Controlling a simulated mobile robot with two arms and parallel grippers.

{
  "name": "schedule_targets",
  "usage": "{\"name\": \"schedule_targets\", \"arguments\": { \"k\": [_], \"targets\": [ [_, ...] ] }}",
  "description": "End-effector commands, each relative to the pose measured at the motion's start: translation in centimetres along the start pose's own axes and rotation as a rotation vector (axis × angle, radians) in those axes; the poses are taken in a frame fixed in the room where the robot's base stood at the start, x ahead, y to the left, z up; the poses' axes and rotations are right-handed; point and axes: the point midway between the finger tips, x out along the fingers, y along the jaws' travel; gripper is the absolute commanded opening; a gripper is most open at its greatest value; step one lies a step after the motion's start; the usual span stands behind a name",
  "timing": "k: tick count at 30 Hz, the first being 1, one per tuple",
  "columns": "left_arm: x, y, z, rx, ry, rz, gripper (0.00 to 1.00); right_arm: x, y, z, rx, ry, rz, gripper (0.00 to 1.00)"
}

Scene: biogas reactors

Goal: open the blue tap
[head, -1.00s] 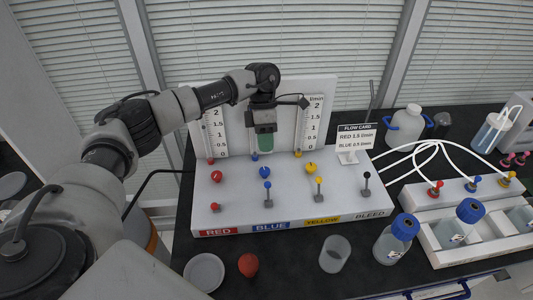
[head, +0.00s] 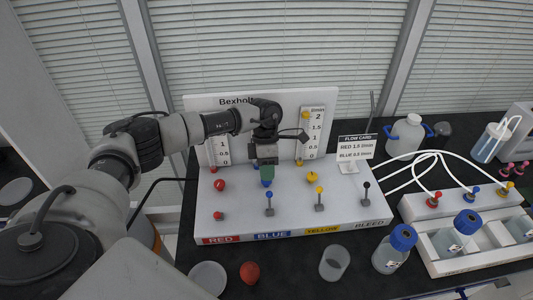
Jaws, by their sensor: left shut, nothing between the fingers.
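My left gripper (head: 267,174) is shut and empty, pointing down over the blue knob, just behind the blue lever. Whether its tips touch the knob I cannot tell. The blue flow gauge is hidden behind my gripper and wrist. My right gripper is not in view.
A flow card (head: 356,147) stands behind. Bottles and an empty cup (head: 334,263) are nearby.

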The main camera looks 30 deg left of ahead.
Motion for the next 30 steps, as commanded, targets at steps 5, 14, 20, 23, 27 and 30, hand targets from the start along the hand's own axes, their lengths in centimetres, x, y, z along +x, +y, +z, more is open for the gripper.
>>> {"name": "schedule_targets", "arguments": {
  "k": [5, 14, 20, 23, 27, 30],
  "targets": [
    [2.1, -0.1, 0.0, 0.001, 0.001, 0.000, 0.00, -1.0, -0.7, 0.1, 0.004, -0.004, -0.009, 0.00],
    [3.0, 0.0, 0.0, 0.001, 0.000, 0.001, 0.00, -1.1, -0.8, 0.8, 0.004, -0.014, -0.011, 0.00],
    [3.0, 0.0, 0.0, 0.001, 0.000, 0.003, 0.00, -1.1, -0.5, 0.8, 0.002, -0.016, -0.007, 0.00],
    [2.9, 0.1, 0.1, 0.001, -0.001, 0.012, 0.00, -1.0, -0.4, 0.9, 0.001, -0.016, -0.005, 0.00],
    [2.5, 0.3, 0.3, 0.000, 0.000, 0.047, 0.00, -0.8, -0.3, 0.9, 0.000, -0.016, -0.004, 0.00],
    [2.4, 0.4, 0.4, 0.001, 0.000, 0.060, 0.00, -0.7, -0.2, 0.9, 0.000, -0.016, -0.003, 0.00]
  ]
}}
